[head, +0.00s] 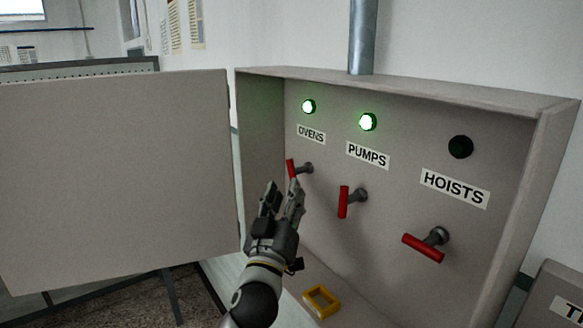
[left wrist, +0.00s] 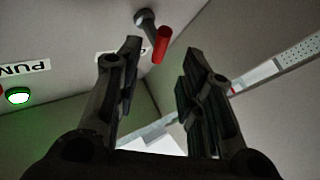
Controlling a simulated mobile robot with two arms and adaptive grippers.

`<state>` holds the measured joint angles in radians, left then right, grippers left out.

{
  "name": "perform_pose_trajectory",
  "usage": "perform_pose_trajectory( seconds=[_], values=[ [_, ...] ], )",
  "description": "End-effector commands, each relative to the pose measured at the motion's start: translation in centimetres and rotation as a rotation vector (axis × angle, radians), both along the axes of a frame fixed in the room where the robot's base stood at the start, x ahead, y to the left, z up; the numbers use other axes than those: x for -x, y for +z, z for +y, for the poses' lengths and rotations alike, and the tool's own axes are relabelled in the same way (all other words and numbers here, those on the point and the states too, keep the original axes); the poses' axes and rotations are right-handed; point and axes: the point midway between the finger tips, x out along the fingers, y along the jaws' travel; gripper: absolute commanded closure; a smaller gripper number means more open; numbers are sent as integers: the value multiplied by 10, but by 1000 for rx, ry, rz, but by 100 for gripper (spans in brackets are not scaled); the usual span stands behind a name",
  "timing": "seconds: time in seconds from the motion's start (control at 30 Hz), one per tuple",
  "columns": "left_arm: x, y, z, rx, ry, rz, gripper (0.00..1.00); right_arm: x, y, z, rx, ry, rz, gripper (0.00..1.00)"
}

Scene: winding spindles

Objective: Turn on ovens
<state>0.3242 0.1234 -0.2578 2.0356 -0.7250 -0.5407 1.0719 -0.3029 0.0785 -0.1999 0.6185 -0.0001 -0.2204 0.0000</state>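The OVENS switch has a red handle (head: 292,168) that stands near upright on a grey stem, and the green lamp (head: 308,106) above its label (head: 311,134) is lit. My left gripper (head: 285,187) is just below and in front of this handle, with its fingers open and nothing held. In the left wrist view the red handle (left wrist: 162,45) shows between and beyond the two fingertips (left wrist: 163,56). I cannot tell whether a finger touches it. My right gripper is in neither view.
The PUMPS handle (head: 343,202) is upright under a lit green lamp (head: 368,122). The HOISTS handle (head: 423,248) lies near level under a dark lamp (head: 460,147). The open cabinet door (head: 115,180) fills the left. A yellow square frame (head: 321,300) lies on the cabinet floor.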

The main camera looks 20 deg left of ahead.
Motion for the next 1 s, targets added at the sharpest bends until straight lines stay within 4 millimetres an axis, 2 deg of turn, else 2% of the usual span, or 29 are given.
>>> perform_pose_trajectory(
  seconds=[0.03, 0.2, 0.4, 0.6, 0.83, 0.87, 1.0],
  values=[
    [-10, 9, 1, -2, 1, 1, 65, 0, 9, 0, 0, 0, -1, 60],
    [-37, 18, 3, -2, 1, 2, 65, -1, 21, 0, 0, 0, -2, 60],
    [-59, 25, 5, -1, 1, 2, 65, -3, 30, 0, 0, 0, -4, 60],
    [-67, 26, 6, 0, -1, 2, 65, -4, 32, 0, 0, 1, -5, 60],
    [-68, 26, 6, 0, -1, 2, 65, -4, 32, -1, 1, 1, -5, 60],
    [-68, 26, 6, 0, 0, 2, 66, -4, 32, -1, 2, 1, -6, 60],
    [-67, 26, 6, 0, 0, 3, 84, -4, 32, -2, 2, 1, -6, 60]
  ],
)
